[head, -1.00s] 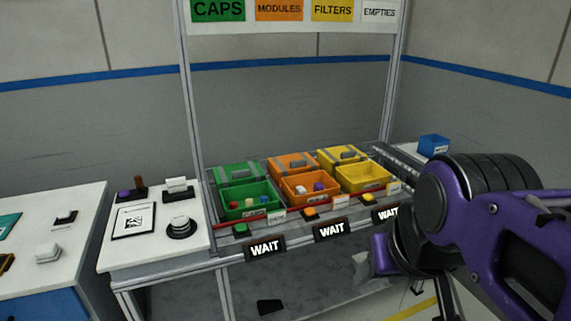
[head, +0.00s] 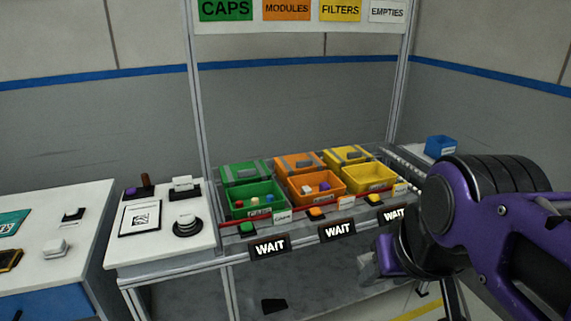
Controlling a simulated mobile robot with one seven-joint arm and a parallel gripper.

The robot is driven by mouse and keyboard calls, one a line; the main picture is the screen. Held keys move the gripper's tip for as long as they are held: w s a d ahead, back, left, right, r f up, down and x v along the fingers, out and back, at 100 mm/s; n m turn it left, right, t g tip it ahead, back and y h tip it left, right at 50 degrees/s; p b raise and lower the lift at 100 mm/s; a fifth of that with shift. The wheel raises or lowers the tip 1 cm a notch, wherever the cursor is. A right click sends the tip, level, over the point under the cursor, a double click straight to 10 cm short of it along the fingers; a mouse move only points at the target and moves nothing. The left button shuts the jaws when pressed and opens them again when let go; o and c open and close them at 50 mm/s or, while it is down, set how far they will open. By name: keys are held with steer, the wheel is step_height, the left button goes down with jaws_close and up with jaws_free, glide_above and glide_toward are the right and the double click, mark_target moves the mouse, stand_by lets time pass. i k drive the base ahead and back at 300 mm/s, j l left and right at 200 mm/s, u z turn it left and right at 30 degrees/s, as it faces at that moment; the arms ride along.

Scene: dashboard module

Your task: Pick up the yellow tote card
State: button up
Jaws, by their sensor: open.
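The yellow tote (head: 372,190) stands at the right end of the front row on the rack. A small white card (head: 401,189) sits at its front right corner, partly close to my arm in the picture; its print is too small to read. My gripper (head: 376,264) is at the lower right, in front of and below the rack edge, apart from the card. It is open, with nothing seen in it. My purple arm hides part of the rack's right end.
Green (head: 256,203) and orange (head: 314,188) totes with small parts stand left of the yellow one, lidded totes behind. WAIT signs (head: 338,231) line the front edge. A white side table (head: 160,236) holds a scanner sheet and stamps. A blue bin (head: 440,146) stands at right.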

mark_target(399, 189)
steer(key=z, duration=0.65)
